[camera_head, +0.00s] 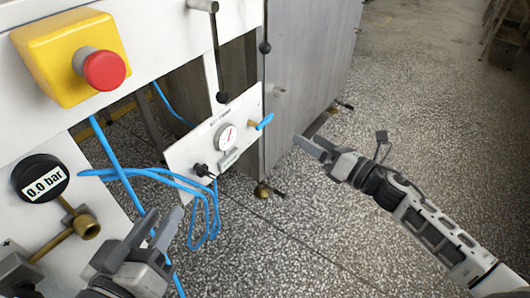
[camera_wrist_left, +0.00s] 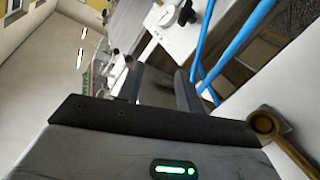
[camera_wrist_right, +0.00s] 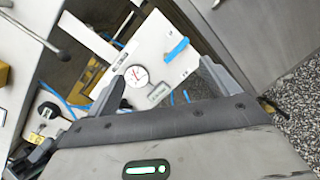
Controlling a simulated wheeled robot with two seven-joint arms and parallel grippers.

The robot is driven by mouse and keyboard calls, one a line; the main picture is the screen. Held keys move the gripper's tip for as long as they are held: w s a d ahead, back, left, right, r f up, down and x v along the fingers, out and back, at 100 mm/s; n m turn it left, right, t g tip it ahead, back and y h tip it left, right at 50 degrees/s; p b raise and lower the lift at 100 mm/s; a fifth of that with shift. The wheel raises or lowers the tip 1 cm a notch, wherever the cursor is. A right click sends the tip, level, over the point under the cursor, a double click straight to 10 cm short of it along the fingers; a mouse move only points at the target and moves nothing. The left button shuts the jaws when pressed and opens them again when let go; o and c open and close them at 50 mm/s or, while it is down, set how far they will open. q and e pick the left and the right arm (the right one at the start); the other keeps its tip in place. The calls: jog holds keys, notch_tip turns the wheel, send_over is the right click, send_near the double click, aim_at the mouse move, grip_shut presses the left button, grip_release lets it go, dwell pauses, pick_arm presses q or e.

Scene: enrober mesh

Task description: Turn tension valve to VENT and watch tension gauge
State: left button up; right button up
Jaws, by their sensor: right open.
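A white panel (camera_head: 185,152) carries a round dial gauge (camera_head: 227,138) with a red needle, a black knob (camera_head: 201,169) and a blue-handled valve (camera_head: 264,122). The panel's lettering is too small to read, so I cannot tell which handle is the tension valve. My left gripper (camera_head: 160,226) is open and empty, below and left of the panel.
A red emergency button (camera_head: 104,70) on a yellow box and a black display (camera_head: 40,178) reading 0.0 bar are at left. A brass valve (camera_head: 86,226) sits below the display. Loose blue hoses (camera_head: 205,205) hang below the panel. Speckled floor (camera_head: 420,120) at right is clear.

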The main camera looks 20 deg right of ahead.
aim_at(266, 123)
notch_tip(266, 123, down, 4)
jog(key=w+d+n+g+y+b, duration=0.2)
jog(key=n+b, duration=0.2)
jog(key=n, duration=0.4)
jog(key=x, duration=0.5)
jog(key=b+x, duration=0.1)
jog(key=x, duration=0.3)
jog(key=b+x, duration=0.1)
jog(key=x, duration=0.4)
jog(key=shift+w+r, duration=0.3)
jog(key=shift+w, duration=0.15)
pick_arm(q)
jog(key=shift+w+d+r+m+t+h, duration=0.1)
jog(key=shift+w+r+m+t+h, duration=0.2)
jog(key=shift+r+m+t+h, duration=0.55)
jog(key=shift+w+r+m+t+h, duration=0.3)
jog(key=shift+r+m+t+h, duration=0.4)
jog(key=shift+m+t, duration=0.2)
pick_arm(e)
jog(key=shift+w+a, duration=0.4)
jog(key=c, duration=1)
